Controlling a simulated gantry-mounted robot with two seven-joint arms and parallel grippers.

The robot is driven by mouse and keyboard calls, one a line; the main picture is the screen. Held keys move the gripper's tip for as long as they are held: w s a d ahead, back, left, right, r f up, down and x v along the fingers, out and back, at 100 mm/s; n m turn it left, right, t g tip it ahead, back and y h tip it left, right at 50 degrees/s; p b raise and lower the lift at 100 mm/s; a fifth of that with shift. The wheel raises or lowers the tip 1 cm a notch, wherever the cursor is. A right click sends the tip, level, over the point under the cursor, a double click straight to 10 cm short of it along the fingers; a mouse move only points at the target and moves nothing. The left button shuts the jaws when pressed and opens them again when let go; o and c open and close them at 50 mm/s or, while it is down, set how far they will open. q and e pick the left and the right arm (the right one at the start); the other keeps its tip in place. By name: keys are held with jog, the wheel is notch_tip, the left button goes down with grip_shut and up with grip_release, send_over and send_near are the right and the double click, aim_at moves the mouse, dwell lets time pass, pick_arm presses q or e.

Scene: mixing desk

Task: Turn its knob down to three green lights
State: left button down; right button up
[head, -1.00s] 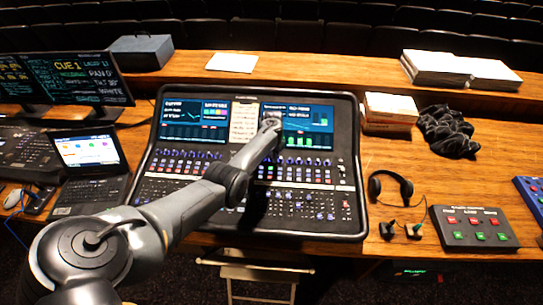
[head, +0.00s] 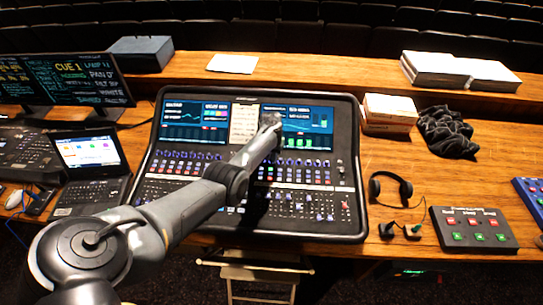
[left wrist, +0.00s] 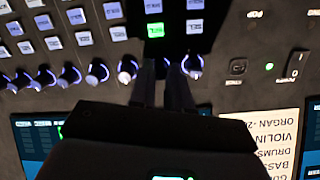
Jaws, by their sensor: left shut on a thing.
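The mixing desk (head: 351,215) stands on the wooden table, with rows of knobs, buttons and faders below two screens. My left arm reaches over it, and its gripper (head: 272,122) is near the right screen (head: 310,118) in the head view; the arm hides the fingertips there. In the left wrist view my left gripper (left wrist: 162,70) is pointed at a row of lit knobs, shut on one knob that its fingers mostly hide. Neighbouring knobs (left wrist: 97,72) stand free on both sides. A green-lit button (left wrist: 155,30) is just beyond the fingertips. My right gripper is not in view.
A laptop (head: 88,153) and monitors (head: 85,82) stand left of the desk. Headphones (head: 391,186), a black cloth (head: 447,131), a stack of boxes (head: 390,110) and a button box (head: 473,229) lie to the right. A small green light (left wrist: 269,66) is on the panel.

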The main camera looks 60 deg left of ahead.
pick_arm(q)
jog(key=shift+n+p, duration=0.3)
jog(key=shift+n, duration=1.3)
jog(key=c, duration=1.4)
grip_release()
jog(key=shift+o, duration=0.2)
jog(key=shift+r+p, duration=0.35)
jog(key=shift+r, duration=0.3)
notch_tip(320, 180, up, 10)
jog(key=p, duration=0.2)
jog(key=shift+s+f, duration=0.25)
